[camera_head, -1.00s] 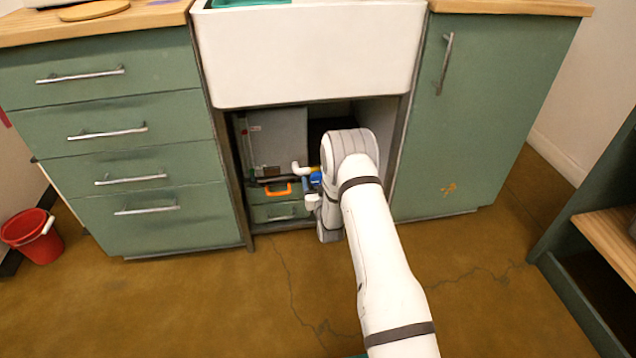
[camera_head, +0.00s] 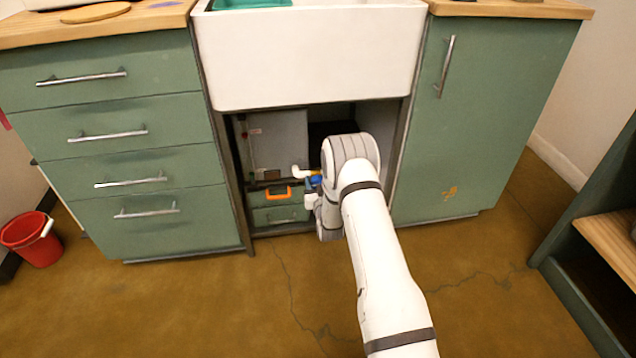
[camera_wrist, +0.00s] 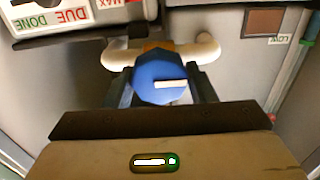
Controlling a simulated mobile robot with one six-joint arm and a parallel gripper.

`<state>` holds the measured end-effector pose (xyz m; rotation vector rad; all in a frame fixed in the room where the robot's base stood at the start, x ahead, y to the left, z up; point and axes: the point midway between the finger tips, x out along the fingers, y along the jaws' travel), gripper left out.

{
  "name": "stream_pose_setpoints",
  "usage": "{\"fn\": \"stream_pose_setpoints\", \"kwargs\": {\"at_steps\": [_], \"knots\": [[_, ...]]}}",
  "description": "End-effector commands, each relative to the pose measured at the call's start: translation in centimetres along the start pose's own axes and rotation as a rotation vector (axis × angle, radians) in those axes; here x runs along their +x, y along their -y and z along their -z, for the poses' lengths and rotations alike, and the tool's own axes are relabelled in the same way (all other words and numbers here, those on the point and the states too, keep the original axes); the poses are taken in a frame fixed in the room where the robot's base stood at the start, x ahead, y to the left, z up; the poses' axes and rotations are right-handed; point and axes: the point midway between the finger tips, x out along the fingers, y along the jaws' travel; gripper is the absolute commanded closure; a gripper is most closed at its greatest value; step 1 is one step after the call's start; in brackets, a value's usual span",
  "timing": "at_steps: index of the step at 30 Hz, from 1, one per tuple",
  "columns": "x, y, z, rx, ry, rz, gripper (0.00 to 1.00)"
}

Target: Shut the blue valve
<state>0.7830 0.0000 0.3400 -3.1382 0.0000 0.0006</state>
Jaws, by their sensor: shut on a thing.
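The blue valve (camera_wrist: 160,80) is a round blue knob with a white mark on its face. In the wrist view it sits in front of a white pipe (camera_wrist: 202,48), with a brass-coloured part behind it. My gripper (camera_wrist: 164,90) is shut on the knob, one dark finger on each side. In the head view only a bit of the blue valve (camera_head: 316,181) shows, under the sink and beside my wrist, which hides most of it. The white mark lies about level in the wrist view.
The valve is inside the open cupboard under the white sink (camera_head: 305,55). A green toolbox with an orange handle (camera_head: 278,192) is to its left. Labels marked DUE and DONE (camera_wrist: 60,20) show at upper left. A red bucket (camera_head: 32,238) stands far left.

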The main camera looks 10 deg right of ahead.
Motion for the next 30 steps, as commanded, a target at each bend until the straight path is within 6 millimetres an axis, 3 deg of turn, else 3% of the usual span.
{"fn": "stream_pose_setpoints", "kwargs": {"at_steps": [14,30], "knots": [[-0.02,-0.08,-0.03,0.139,0.000,0.000,0.72],[-0.04,-0.25,-0.16,0.631,0.001,0.001,0.72]]}}
